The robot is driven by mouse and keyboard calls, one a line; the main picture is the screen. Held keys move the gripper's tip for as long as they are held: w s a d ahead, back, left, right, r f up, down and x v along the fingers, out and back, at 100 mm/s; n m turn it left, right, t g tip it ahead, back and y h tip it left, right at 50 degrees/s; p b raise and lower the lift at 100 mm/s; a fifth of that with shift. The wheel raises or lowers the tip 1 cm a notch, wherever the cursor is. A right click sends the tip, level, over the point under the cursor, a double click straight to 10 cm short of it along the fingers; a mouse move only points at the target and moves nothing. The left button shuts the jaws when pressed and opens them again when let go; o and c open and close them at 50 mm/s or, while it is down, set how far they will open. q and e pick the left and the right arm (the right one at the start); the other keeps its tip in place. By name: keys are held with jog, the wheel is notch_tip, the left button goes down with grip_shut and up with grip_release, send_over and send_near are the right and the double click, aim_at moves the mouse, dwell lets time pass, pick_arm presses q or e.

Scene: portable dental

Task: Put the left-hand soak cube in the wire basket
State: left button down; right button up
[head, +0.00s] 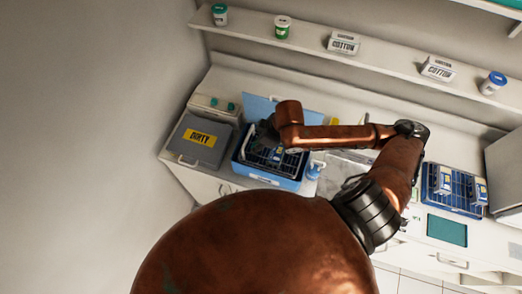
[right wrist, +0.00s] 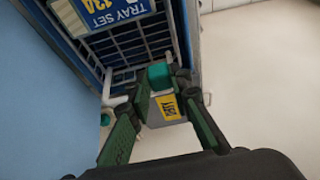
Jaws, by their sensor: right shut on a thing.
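My right gripper (right wrist: 157,82) is shut on a small teal soak cube (right wrist: 158,76), which shows between its fingertips. In the head view the same gripper (head: 264,132) is dark and partly hidden, low over the blue tub (head: 262,176). The wire basket (head: 245,155) sits in that tub and holds cassettes with blue labels. In the right wrist view the basket (right wrist: 152,38) lies behind the cube, which overlaps its edge. I cannot tell the cube's height over it. The held cube is hidden in the head view. My left gripper is not in view.
Two more teal cubes (head: 216,102) (head: 231,106) sit on a pale stand behind the grey DIRTY box (head: 199,140), left of the tub. The tub's blue lid (head: 258,104) stands up behind it. A blue rack (head: 467,207) with cassettes is at the right.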

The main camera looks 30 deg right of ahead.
jog(key=d+f, duration=0.1)
jog(key=w+f, duration=0.1)
jog(key=f, duration=0.1)
jog(key=w+d+f, duration=0.1)
jog(key=shift+w+d+f, duration=0.15)
jog(key=shift+w+d, duration=0.05)
jog(key=shift+d, duration=0.1)
jog(key=shift+w+d+f, duration=0.3)
jog(key=shift+d+f, duration=0.1)
jog(key=shift+f, duration=0.25)
pick_arm(q)
jog(key=shift+p, duration=0.45)
pick_arm(e)
jog(key=shift+f, duration=1.55)
jog(key=o, duration=0.9)
jog(key=shift+f, duration=0.1)
jog(key=shift+c, duration=0.2)
jog(key=v, duration=1.2)
jog(key=shift+w+a, duration=0.1)
jog(key=shift+w, duration=0.05)
